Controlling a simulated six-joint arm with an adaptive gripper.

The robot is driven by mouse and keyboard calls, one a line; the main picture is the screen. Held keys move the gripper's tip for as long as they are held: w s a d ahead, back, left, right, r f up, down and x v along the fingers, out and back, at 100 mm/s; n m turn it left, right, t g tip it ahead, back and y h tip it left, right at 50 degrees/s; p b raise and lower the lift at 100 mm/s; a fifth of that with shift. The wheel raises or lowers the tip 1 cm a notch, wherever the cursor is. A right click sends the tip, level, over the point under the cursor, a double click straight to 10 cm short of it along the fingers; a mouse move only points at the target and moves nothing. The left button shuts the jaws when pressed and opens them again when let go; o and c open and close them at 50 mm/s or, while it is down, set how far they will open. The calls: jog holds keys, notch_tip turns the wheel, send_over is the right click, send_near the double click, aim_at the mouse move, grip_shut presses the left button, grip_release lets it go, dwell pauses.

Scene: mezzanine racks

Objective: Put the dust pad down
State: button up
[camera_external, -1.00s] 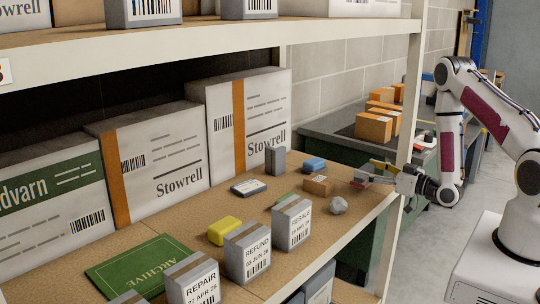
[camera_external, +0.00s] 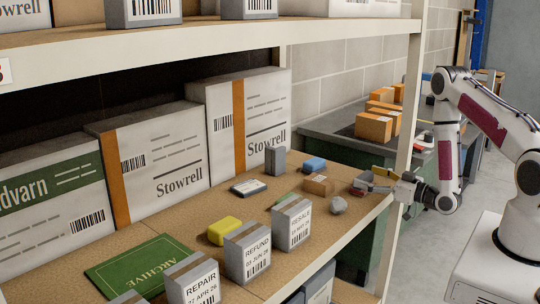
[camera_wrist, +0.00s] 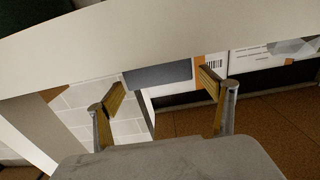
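The dust pad appears to be the grey-blue slab (camera_wrist: 157,74) between my fingertips in the wrist view. In the external view my gripper (camera_external: 372,179) is low over the right front end of the cork-topped shelf (camera_external: 330,225). A small grey and reddish piece (camera_external: 358,191) shows at the fingertips there. I cannot tell whether the pad touches the shelf; its underside is hidden.
A crumpled grey ball (camera_external: 338,205) lies close in front of my gripper. A small brown box (camera_external: 318,184) and a blue item (camera_external: 313,164) are beyond the fingertips. A white post (camera_external: 408,110) rises near my wrist. Labelled boxes (camera_external: 292,224) stand along the front.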

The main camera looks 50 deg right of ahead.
jog(key=shift+s, duration=0.1)
dwell(0.3)
jog(key=s, duration=0.7)
jog(key=shift+s+d, duration=0.15)
jog(key=shift+s, duration=0.15)
jog(key=shift+w, duration=0.15)
dwell(0.6)
